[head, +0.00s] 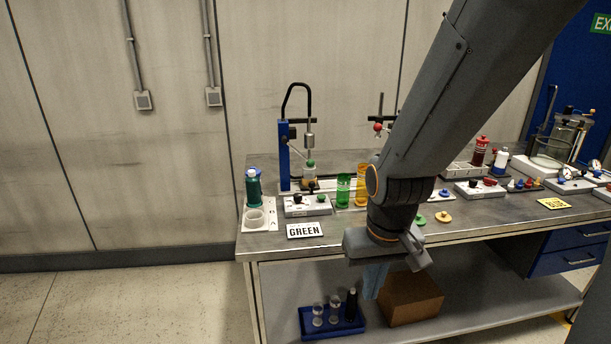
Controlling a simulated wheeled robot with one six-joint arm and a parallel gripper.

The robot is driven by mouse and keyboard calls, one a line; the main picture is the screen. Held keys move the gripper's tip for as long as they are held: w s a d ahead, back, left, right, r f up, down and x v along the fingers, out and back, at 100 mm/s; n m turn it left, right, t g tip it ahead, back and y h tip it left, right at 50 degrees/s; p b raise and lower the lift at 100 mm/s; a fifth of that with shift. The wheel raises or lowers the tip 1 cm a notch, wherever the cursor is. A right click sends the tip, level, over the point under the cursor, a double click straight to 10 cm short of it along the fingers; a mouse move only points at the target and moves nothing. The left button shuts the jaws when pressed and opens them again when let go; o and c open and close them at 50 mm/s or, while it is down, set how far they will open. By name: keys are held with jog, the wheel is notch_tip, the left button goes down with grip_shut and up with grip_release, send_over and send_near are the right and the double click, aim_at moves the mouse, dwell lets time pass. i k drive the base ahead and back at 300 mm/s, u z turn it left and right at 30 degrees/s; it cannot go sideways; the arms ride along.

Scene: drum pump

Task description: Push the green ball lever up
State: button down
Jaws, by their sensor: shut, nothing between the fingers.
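The green ball (310,163) sits on a lever at the pump stand (284,156), which has a blue upright and a bent black hose on top. The stand is at the left part of the bench. My gripper (372,282) points down in front of the bench's front edge, right of and nearer than the green ball, and well apart from it. Its pale blue fingers are together with nothing held. The lever's arm is too small to make out clearly.
A white control box (307,206) and a GREEN sign (304,230) lie before the stand. Green (343,190) and yellow (362,185) cylinders stand right of it, a teal bottle (253,187) left. A red ball (377,127) shows beside my arm, which hides the bench middle.

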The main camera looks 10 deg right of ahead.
aim_at(311, 163)
jog(key=u, duration=0.45)
jog(key=i, duration=0.7)
jog(key=z, duration=1.5)
